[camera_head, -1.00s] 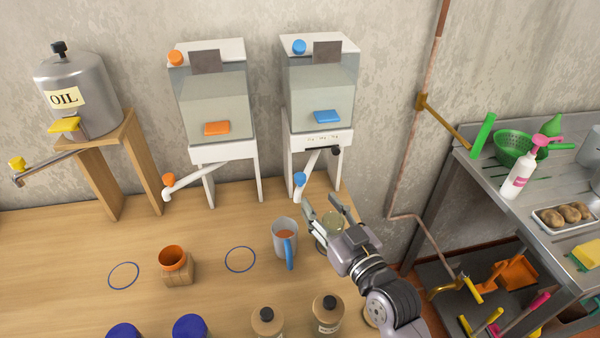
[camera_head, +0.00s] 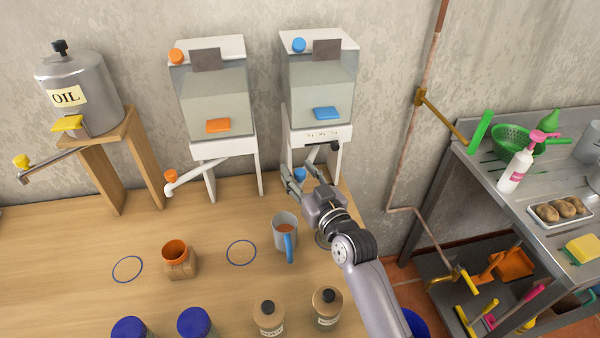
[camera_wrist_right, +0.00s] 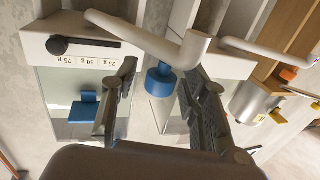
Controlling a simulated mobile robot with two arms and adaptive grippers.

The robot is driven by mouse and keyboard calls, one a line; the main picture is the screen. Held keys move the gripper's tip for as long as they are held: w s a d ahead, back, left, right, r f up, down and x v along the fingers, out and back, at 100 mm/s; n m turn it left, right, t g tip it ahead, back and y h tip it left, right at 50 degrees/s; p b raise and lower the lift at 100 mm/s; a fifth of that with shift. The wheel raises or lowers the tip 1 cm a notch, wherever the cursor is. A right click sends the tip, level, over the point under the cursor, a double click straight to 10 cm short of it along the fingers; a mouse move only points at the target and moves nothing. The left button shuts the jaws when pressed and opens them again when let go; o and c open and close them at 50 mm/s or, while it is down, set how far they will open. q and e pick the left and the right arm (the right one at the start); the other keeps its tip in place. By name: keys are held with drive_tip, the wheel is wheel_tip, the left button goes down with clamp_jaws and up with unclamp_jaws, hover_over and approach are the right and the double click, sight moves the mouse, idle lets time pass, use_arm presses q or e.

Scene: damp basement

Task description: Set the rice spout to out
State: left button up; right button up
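The right dispenser (camera_head: 319,88) is a clear bin with a blue lower tab (camera_head: 327,113) on a white stand. Neither view shows a word naming its contents. Its white spout (camera_wrist_right: 135,38) ends in a bend with a blue knob (camera_wrist_right: 160,82). In the head view the blue knob (camera_head: 299,174) shows between my right gripper's fingers, and most of the spout is hidden. My right gripper (camera_head: 296,167) is open, one finger on each side of the knob. The wrist view also shows the open fingers (camera_wrist_right: 157,78), with gaps beside the knob. My left gripper is out of view.
A black slider (camera_wrist_right: 85,46) with gram marks is beside the spout. The orange-marked dispenser (camera_head: 212,90) and oil tank (camera_head: 80,95) stand to the left. A grey mug (camera_head: 281,230) stands in front. A pipe (camera_head: 411,140) runs down the wall to the right.

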clamp_jaws()
idle(0.7)
